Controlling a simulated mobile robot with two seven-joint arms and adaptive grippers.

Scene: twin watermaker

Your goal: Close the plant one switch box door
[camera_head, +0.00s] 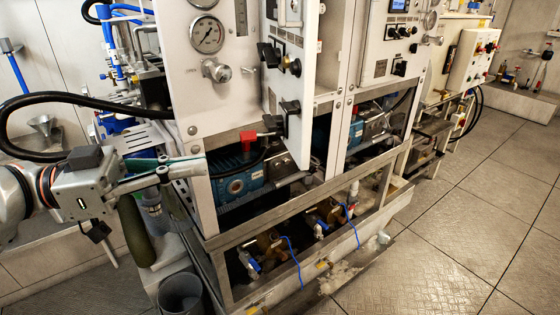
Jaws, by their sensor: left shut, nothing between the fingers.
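The plant one switch box door (296,92) is a light grey panel with black rotary switches, in the upper middle of the head view. It stands swung out at an angle from the white cabinet, with a gap beside it. My left gripper (168,173) is at the left, in front of the cabinet's left side and lower than the door. Its fingers are shut with nothing seen between them, and it is apart from the door. My right gripper is not in view.
A gauge panel (207,75) with a round gauge stands between my left gripper and the door. A second switch panel (392,45) is to the right. A grey bucket (181,294) stands low left. The tiled floor (450,235) at right is clear.

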